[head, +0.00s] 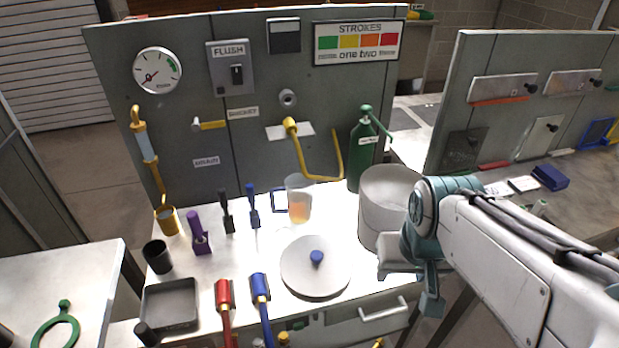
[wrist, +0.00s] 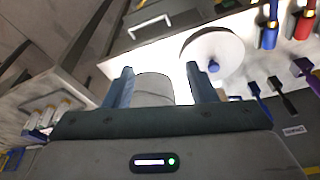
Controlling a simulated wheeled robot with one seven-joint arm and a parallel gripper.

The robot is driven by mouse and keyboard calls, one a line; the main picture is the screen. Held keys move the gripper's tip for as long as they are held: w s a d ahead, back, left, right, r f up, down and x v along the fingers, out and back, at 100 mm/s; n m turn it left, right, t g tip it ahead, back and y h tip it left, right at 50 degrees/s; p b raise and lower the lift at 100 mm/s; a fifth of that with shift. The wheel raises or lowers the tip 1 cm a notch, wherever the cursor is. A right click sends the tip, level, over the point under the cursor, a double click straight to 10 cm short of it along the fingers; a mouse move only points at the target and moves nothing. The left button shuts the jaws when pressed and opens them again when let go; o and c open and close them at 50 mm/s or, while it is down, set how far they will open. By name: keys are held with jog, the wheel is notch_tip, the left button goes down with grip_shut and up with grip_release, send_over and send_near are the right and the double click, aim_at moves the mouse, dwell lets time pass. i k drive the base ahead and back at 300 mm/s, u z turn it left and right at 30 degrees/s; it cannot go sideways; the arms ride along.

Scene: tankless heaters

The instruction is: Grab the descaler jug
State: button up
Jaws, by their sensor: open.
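No readable label marks the descaler jug, so I cannot tell for certain which vessel it is. A green bottle (head: 362,155) with a spout and a white label stands upright at the back of the white bench. A translucent jug (head: 299,200) holding orange liquid stands to its left. My gripper (wrist: 163,72) is open and empty in the wrist view. A white cylindrical tub (wrist: 153,88) shows beyond and between its fingers; it also shows in the head view (head: 388,212), right of the jug. In the head view my gripper (head: 400,265) is partly hidden, near the tub's front right.
A round white lid (head: 316,268) with a blue knob lies in front of the jug. Red (head: 224,295) and blue (head: 261,290) handled tools and a dark tray (head: 170,303) occupy the front left. A grey panel (head: 230,130) with yellow pipes rises behind the bench.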

aim_at(292, 202)
jog(key=z, duration=0.05)
jog(key=k, duration=0.5)
jog(key=z, duration=1.2)
jog(key=i, duration=1)
jog(key=u, duration=1.85)
